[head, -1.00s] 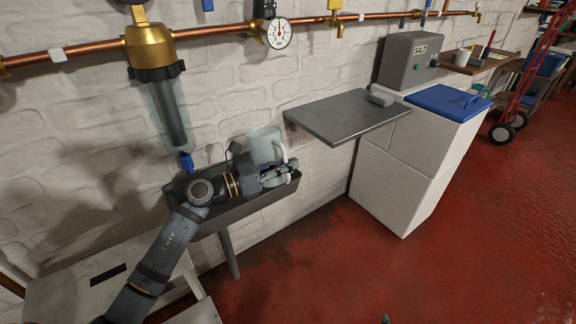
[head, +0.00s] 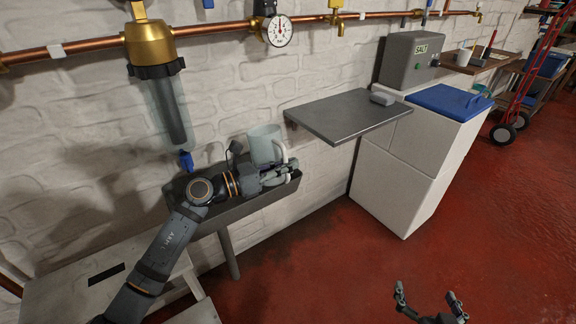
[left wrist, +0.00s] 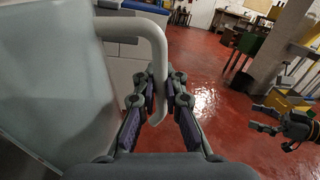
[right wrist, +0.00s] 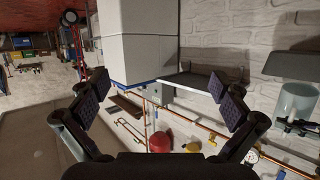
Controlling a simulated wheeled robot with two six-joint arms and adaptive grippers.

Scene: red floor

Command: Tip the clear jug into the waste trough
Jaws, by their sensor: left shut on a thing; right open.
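The clear jug (head: 264,146) is a pale, translucent vessel with a white handle, and looks upright above the dark waste trough (head: 255,204) on the wall. My left gripper (head: 280,172) is shut on the jug's handle. In the left wrist view the handle (left wrist: 155,60) runs down between the fingers (left wrist: 158,100), with the jug's body (left wrist: 50,90) at the left.
A grey shelf (head: 345,118) with a small grey block (head: 382,98) juts from the wall right of the trough. A white cabinet (head: 405,175) with a blue lid (head: 447,101) stands beyond. A filter housing (head: 165,110) hangs above the trough's left end. The floor in front is clear.

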